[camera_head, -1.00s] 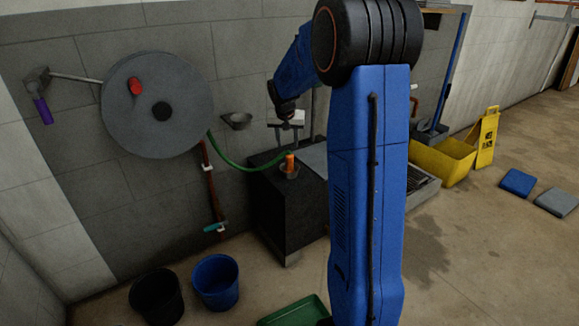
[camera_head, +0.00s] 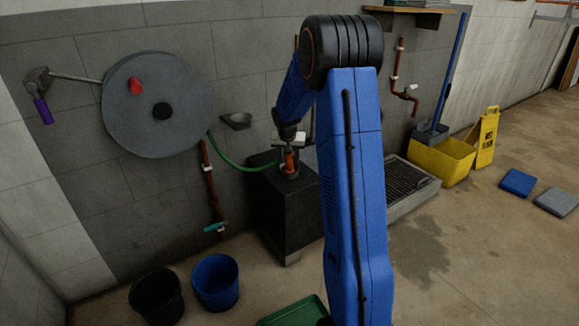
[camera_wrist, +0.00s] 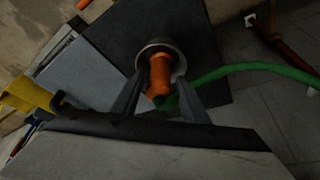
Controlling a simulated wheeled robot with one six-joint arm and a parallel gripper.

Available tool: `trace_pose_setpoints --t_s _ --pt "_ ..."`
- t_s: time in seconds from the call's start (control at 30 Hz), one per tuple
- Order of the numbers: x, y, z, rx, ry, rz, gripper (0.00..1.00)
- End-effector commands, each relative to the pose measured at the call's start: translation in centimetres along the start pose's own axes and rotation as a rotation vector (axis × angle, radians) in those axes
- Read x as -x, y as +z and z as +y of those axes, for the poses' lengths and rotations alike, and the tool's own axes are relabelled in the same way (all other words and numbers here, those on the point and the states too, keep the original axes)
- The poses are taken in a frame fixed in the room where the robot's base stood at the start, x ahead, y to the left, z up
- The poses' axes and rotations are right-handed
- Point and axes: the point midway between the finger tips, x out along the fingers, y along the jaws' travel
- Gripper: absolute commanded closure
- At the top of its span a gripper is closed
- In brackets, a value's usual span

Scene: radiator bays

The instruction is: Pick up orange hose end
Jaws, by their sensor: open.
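The orange hose end (camera_head: 289,162) stands upright in a small grey ring holder (camera_wrist: 158,47) on top of a dark block (camera_head: 268,190). In the wrist view the orange hose end (camera_wrist: 160,75) lies between my two open fingers, with a gap on each side. The green hose (camera_head: 240,162) runs from it up to the large grey reel (camera_head: 180,90) on the wall. My gripper (camera_head: 287,155) is over the block, fingers pointing down around the hose end; it also shows in the wrist view (camera_wrist: 160,92).
A black bucket (camera_head: 156,296) and a blue bucket (camera_head: 215,281) stand on the floor at the left, with a green tray (camera_head: 293,311) nearby. A floor grate (camera_head: 408,186) and yellow mop bucket (camera_head: 442,160) are right of the block. A small bowl-like bracket (camera_head: 237,120) is on the wall.

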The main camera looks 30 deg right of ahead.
Motion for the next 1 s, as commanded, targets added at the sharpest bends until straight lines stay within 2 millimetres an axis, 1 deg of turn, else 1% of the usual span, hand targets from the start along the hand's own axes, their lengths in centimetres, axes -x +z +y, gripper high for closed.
trace_pose_setpoints --t_s 0.03,0.13,0.2,0.4,0.47,0.5,0.57,0.83,0.93,1.0 --pt "-0.9 0.0 0.0 0.0 0.001 -0.002 0.6" --pt "-1.9 0.0 0.0 0.001 0.0 -0.001 0.6" --pt "-2.2 0.0 0.0 0.001 0.0 0.0 0.6" --pt "-2.2 0.0 0.0 0.001 0.0 0.001 0.6" --pt "-2.2 0.0 0.0 0.001 0.0 0.001 0.74" --pt "-2.2 0.0 0.0 0.001 0.0 0.001 0.84" --pt "-2.2 0.0 0.0 0.001 0.0 0.001 0.98" --pt "-2.1 -0.1 0.0 0.0 0.0 0.002 0.98" --pt "-1.4 -0.5 -0.1 -0.001 -0.001 0.004 0.98" --pt "-0.6 -0.8 -0.1 -0.001 -0.001 0.004 0.98"
